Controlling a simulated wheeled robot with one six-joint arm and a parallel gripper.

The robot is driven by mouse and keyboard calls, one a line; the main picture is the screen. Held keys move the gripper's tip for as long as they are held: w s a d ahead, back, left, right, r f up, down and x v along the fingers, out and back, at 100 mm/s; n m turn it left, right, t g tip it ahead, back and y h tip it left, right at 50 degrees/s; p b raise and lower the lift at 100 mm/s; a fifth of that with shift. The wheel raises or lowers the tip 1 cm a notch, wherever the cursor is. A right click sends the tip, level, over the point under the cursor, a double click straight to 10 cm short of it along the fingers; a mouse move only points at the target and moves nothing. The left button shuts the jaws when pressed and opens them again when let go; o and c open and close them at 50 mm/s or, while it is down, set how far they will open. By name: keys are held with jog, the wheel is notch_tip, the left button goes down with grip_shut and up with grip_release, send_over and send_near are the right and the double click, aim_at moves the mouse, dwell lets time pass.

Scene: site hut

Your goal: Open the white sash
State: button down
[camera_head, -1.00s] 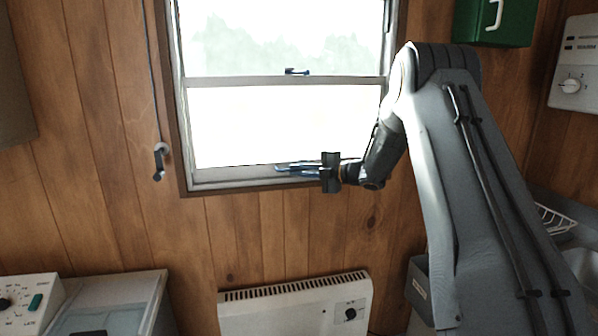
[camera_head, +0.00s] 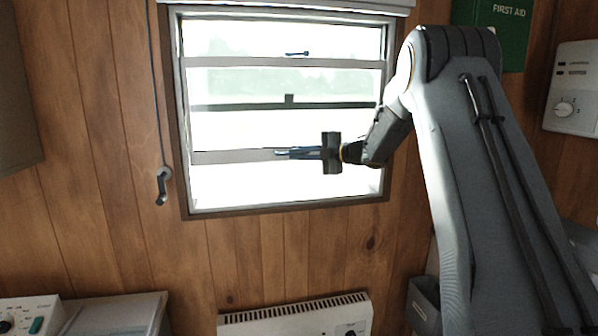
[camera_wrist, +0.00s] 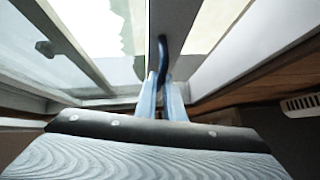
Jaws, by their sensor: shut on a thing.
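The white sash (camera_head: 230,157) is the lower sliding pane of the window. Its bottom rail stands raised above the sill, with an open gap beneath it. A small blue catch (camera_head: 297,54) sits on its top rail. My gripper (camera_head: 284,153) is at the middle of the bottom rail, shut on the sash's dark blue handle. In the wrist view the blue fingers (camera_wrist: 163,90) close around the handle (camera_wrist: 163,58), which stands on the grey rail (camera_wrist: 172,20). The fingers partly hide the handle in the head view.
The window frame (camera_head: 183,190) surrounds the sash, with a fixed crossbar (camera_head: 240,106) behind the glass. A cord with a dark hook (camera_head: 162,185) hangs left. A white heater (camera_head: 290,315) is below. A green first aid box (camera_head: 505,35) and a white control unit (camera_head: 573,85) are right.

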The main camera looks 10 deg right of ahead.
aim_at(299, 141)
notch_tip(299, 141, up, 4)
jog(key=shift+r+p, duration=0.1)
jog(key=shift+p, duration=0.25)
jog(key=c, duration=1.9)
grip_release()
jog(key=shift+o, duration=0.2)
jog(key=f+b+v, duration=0.1)
jog(key=b+v, duration=0.1)
jog(key=v, duration=0.5)
jog(key=shift+s+d+r+b, duration=0.25)
jog(key=shift+s+r+b, duration=0.05)
jog(key=shift+r, duration=0.15)
